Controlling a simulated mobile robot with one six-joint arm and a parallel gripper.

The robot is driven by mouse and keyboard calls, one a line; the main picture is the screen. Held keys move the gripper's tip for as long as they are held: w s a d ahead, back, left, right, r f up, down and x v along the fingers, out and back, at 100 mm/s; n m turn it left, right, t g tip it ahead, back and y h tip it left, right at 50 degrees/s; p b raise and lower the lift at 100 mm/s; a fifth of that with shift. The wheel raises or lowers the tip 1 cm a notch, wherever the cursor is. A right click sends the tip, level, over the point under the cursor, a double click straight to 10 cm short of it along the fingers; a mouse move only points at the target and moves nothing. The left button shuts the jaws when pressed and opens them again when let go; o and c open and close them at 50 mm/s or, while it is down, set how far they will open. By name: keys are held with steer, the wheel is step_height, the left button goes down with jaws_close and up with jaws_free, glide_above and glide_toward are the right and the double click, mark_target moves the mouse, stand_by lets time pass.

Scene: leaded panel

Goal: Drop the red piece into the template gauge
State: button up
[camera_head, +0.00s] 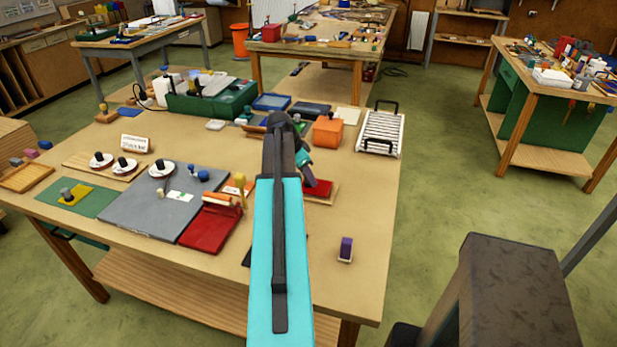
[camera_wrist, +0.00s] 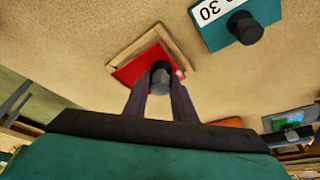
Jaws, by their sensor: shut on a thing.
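My gripper (camera_wrist: 160,88) is shut on a dark grey knob (camera_wrist: 160,76), with one finger on each side of it. Below the knob lies a flat red square (camera_wrist: 133,70), which looks like the red piece. Light wooden strips of what seems to be the template gauge (camera_wrist: 137,46) border the red on two sides. In the head view my gripper (camera_head: 309,177) is low over the red area (camera_head: 319,188), with a wooden edge (camera_head: 333,191) at its right. The fingers hide part of the red. I cannot tell whether the piece is raised or resting inside the wood.
In the wrist view, a teal block (camera_wrist: 222,28) with a black knob and a "30" label lies to the right. An orange box (camera_head: 327,131) and a white rack (camera_head: 380,133) stand behind. A purple block (camera_head: 346,249) stands nearer, with bare table around it. A red tray (camera_head: 207,232) lies left.

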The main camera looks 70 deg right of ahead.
steer(key=shift+f+b, duration=0.6)
steer(key=shift+f, duration=0.35)
stand_by(0.6)
steer(key=o, duration=1.1)
steer(key=shift+r, duration=0.1)
steer(key=b+v, duration=0.3)
steer(key=v, duration=1)
steer(key=shift+w+r, duration=0.1)
steer(key=shift+r, duration=0.2)
steer(key=shift+a, duration=0.1)
